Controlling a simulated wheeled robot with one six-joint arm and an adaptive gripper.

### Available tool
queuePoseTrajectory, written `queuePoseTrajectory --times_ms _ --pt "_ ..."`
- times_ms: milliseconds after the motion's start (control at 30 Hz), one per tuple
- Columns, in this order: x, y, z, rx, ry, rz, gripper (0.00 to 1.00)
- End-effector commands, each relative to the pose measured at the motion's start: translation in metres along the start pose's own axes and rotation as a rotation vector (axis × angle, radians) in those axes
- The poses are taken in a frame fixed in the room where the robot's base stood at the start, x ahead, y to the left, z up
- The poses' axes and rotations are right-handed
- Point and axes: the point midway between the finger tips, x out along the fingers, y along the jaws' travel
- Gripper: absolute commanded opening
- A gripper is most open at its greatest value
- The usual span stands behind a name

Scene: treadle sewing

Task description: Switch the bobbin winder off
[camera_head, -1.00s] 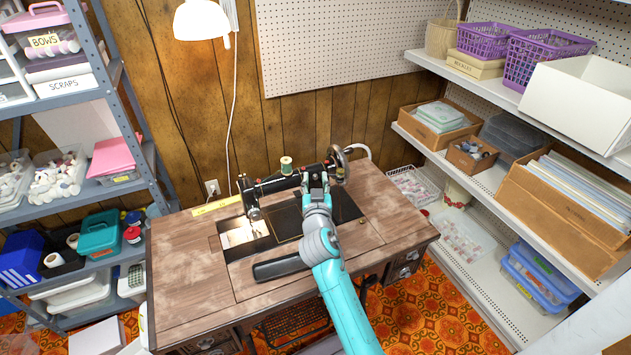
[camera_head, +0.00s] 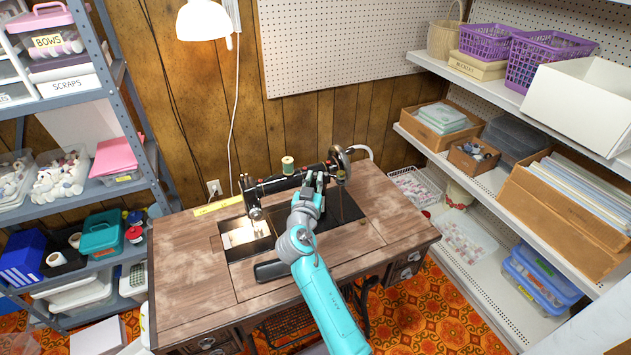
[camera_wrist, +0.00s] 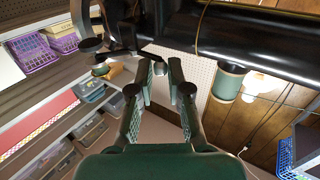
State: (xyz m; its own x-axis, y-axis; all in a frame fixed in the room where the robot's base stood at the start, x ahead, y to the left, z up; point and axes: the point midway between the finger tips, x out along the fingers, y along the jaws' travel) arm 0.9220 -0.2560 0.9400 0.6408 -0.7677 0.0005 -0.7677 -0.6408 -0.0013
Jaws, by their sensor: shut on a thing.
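The black sewing machine (camera_head: 275,184) stands on the wooden treadle table (camera_head: 185,265), its handwheel (camera_head: 340,158) at the right end. The bobbin winder (camera_head: 342,177) is a small assembly beside the handwheel; in the wrist view it shows as small dark and brass parts (camera_wrist: 100,70) left of my fingertips. My gripper (camera_head: 317,178) is at the machine's right end, just left of the winder. In the wrist view its fingers (camera_wrist: 160,66) are close together, shut on a small part of the winder. The exact contact is mostly hidden by the fingertips.
A green thread spool (camera_head: 288,165) stands on the machine arm, close to my gripper; it also shows in the wrist view (camera_wrist: 228,82). A loaded shelf (camera_head: 465,180) stands right of the table, another rack (camera_head: 120,75) left.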

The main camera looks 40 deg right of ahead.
Motion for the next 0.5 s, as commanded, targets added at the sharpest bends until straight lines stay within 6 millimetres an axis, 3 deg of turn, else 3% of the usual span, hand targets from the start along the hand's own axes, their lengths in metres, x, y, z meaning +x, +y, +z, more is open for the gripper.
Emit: queuePoseTrajectory --times_ms 333,367,400,433,500 --pt "0.0012 0.0006 0.0012 0.002 -0.002 0.010 0.00" --pt "0.0012 0.0006 0.0012 0.002 -0.002 0.010 0.24" --pt "0.0012 0.0005 0.0012 0.002 -0.002 0.010 0.34" --pt "0.0012 0.0005 0.0012 0.002 -0.002 0.010 0.40" --pt "0.0011 0.0004 0.0010 0.002 -0.002 0.010 0.40"
